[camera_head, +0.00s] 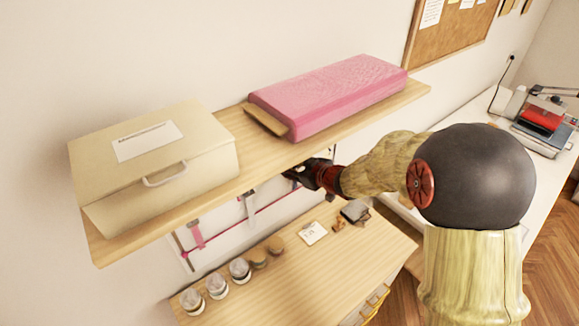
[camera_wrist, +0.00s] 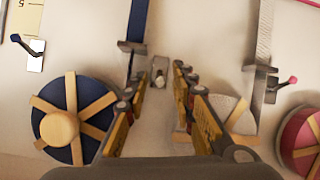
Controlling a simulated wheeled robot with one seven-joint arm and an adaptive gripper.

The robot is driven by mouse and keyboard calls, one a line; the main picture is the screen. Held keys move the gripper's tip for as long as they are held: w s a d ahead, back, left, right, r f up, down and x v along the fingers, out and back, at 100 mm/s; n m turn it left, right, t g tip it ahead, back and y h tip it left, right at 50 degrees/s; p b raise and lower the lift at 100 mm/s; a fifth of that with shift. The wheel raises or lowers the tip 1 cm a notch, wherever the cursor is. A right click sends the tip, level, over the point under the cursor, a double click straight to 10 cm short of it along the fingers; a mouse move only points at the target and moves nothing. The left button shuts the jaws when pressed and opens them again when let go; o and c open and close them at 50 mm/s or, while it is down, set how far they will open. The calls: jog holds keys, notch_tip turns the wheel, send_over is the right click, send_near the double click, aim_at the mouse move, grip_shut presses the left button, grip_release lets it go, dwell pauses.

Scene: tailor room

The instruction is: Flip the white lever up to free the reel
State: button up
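In the wrist view, a small pale-tipped lever (camera_wrist: 160,72) sticks out from the wall panel, between and just beyond my fingertips. It looks like the white lever; its up or down position is hard to tell. A white reel (camera_wrist: 228,112) sits right of it, partly hidden behind my right finger, with a pale ribbon (camera_wrist: 264,45) running up from it. My gripper (camera_wrist: 156,80) is open, its fingers on either side of the lever, with no clear contact. In the head view, my gripper (camera_head: 308,172) is under the shelf, by the panel; the lever is hidden there.
A blue reel (camera_wrist: 72,125) with a blue-tipped lever (camera_wrist: 18,40) is left, and a pink reel (camera_wrist: 302,138) with a pink-tipped lever (camera_wrist: 290,80) right. The shelf (camera_head: 215,200) overhangs my gripper, bearing a cream box (camera_head: 150,165) and pink block (camera_head: 330,95). Jars (camera_head: 240,268) stand below.

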jog(key=v, duration=1.2)
jog(key=shift+a+f, duration=0.1)
